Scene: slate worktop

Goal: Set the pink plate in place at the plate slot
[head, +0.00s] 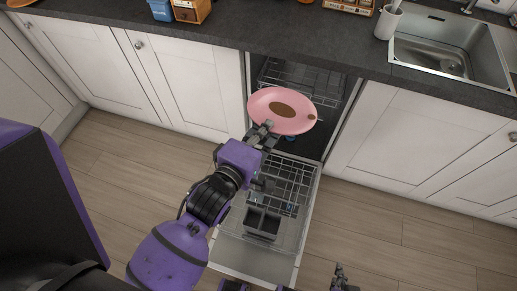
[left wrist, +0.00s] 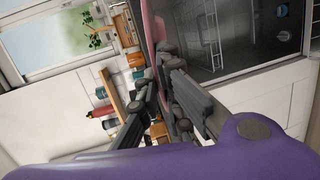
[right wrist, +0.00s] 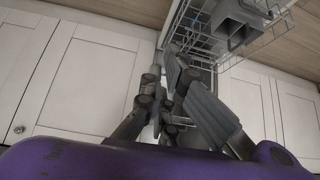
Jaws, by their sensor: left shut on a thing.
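The pink plate (head: 275,120) has a brown centre and a brown spot near its right edge. It is held tilted over the open dishwasher, with its face to the head view. My left gripper (head: 262,132) is shut on its near-left edge; in the left wrist view the pink plate (left wrist: 150,28) shows as a thin strip beyond the fingers. My right gripper (right wrist: 162,85) is empty, with a gap between its fingers, and it shows low in the head view (head: 341,276). I cannot make out a marked plate slot; the lower rack (head: 290,174) is partly hidden by my left arm.
The dishwasher door is down and the lower rack is out, with a grey cutlery basket (head: 262,222) in it. An upper rack (head: 300,78) sits inside. White cabinets (head: 400,140) flank the opening. The dark worktop (head: 300,40) runs above, with a sink (head: 450,50) at right.

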